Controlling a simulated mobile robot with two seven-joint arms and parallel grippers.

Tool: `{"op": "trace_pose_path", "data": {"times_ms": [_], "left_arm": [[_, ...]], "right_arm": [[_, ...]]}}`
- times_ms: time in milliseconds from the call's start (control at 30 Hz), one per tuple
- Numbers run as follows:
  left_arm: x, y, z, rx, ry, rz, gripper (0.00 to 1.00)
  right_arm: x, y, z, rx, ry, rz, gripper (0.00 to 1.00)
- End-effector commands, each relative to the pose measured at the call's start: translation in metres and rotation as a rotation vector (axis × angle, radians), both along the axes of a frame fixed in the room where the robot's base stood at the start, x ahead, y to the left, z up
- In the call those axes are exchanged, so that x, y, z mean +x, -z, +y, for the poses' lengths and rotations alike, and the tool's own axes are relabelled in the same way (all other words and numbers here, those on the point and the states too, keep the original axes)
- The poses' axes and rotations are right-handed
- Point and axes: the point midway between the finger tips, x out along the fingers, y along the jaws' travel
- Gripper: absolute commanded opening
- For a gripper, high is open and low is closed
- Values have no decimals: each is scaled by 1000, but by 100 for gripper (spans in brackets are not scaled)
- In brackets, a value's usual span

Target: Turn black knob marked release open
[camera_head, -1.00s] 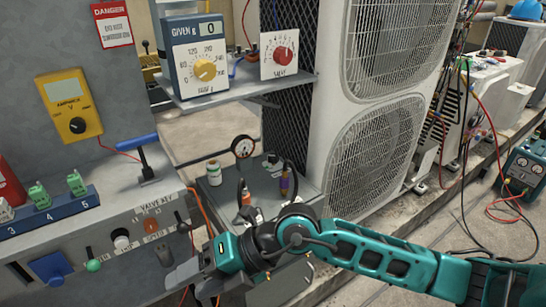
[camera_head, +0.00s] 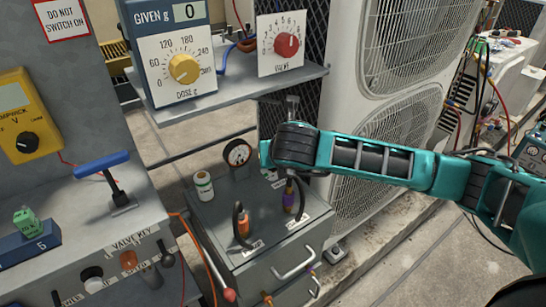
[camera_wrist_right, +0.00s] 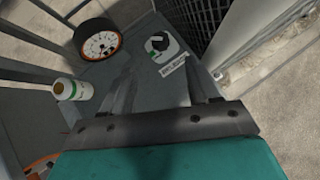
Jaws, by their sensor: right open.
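A small black knob (camera_wrist_right: 157,42) on a white plate with a green mark sits on the grey cabinet top in the right wrist view. A label strip (camera_wrist_right: 172,64) lies beside it, too small to read. My right gripper (camera_wrist_right: 166,84) is open and empty, its two dark fingers apart, pointing toward the knob without touching it. In the head view my right arm (camera_head: 375,160) reaches in from the right over the cabinet (camera_head: 262,225). Its wrist hides the knob there, and its fingers are not clearly visible. My left gripper is not in view.
A round gauge (camera_wrist_right: 98,40) and a white bottle (camera_wrist_right: 72,90) stand left of the knob. A shelf (camera_head: 240,85) with dials overhangs behind. A condenser (camera_head: 400,60) stands on the right.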

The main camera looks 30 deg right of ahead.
Motion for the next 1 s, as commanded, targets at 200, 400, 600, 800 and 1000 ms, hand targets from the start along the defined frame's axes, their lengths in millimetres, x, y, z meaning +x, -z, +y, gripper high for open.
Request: {"op": "trace_pose_path", "data": {"times_ms": [200, 400, 600, 800, 1000], "left_arm": [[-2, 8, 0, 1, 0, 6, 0], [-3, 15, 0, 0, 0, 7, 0], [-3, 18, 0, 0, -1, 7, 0], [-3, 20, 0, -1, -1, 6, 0], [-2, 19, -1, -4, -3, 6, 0]], "right_arm": [[25, 28, -9, -1, 3, 1, 60], [51, 56, -18, -1, 1, 2, 60], [70, 76, -24, 1, 0, 2, 60], [80, 85, -27, 1, -1, 2, 60], [81, 87, -28, 1, -2, 1, 60]]}}
